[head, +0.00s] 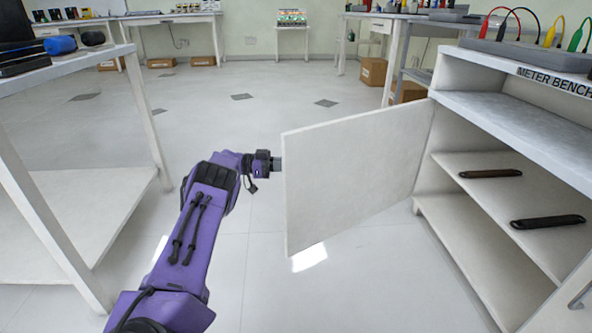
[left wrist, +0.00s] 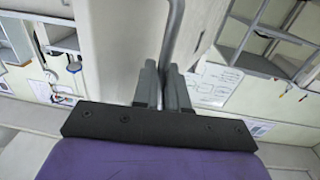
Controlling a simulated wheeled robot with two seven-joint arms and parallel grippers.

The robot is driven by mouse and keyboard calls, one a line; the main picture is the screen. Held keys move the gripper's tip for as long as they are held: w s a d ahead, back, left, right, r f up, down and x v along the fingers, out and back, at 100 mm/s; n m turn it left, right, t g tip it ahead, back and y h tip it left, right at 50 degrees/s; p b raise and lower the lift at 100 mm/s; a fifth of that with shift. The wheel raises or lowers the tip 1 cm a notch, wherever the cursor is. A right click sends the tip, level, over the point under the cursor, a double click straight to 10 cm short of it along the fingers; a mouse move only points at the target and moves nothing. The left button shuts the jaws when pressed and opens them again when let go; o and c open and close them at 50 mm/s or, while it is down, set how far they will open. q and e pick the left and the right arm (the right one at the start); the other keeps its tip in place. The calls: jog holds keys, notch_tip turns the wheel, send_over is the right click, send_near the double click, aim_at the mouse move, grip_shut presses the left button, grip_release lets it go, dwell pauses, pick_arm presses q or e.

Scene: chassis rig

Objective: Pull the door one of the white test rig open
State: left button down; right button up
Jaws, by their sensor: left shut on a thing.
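The white test rig (head: 447,72) stands at the right, labelled METER BENCH on its front edge. Its white door (head: 355,170) is swung well out from the rig, its far vertical edge at the rig's side and its free edge towards my left arm. My left gripper (head: 277,163) is at that free edge, its tips partly hidden by the door. In the left wrist view my left gripper (left wrist: 163,78) is shut on a grey bar handle (left wrist: 173,35) beside the pale door panel (left wrist: 115,50). The head view hides the handle. My right gripper is out of view.
The open rig shows shelves (head: 500,160) with two dark bar-shaped items (head: 548,221). Test leads (head: 515,22) stand on its top. A white shelf table (head: 60,75) is close on the left of my arm. Floor between is clear.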

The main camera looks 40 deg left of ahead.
pick_arm(q)
jog(key=shift+w+d+r, duration=0.2)
jog(key=shift+w+r, duration=0.05)
jog(key=shift+w, duration=0.05)
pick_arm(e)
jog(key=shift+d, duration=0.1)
pick_arm(q)
jog(key=c, duration=1.2)
grip_release()
jog(key=shift+w, duration=0.1)
jog(key=shift+o, duration=0.2)
jog(key=shift+w+d+f, duration=0.1)
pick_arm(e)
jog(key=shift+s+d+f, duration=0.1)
pick_arm(q)
jog(key=shift+s+a+f, duration=0.1)
jog(key=shift+s+a, duration=0.2)
jog(key=p+v, duration=0.1)
jog(key=v, duration=0.9)
jog(key=shift+s+a, duration=0.15)
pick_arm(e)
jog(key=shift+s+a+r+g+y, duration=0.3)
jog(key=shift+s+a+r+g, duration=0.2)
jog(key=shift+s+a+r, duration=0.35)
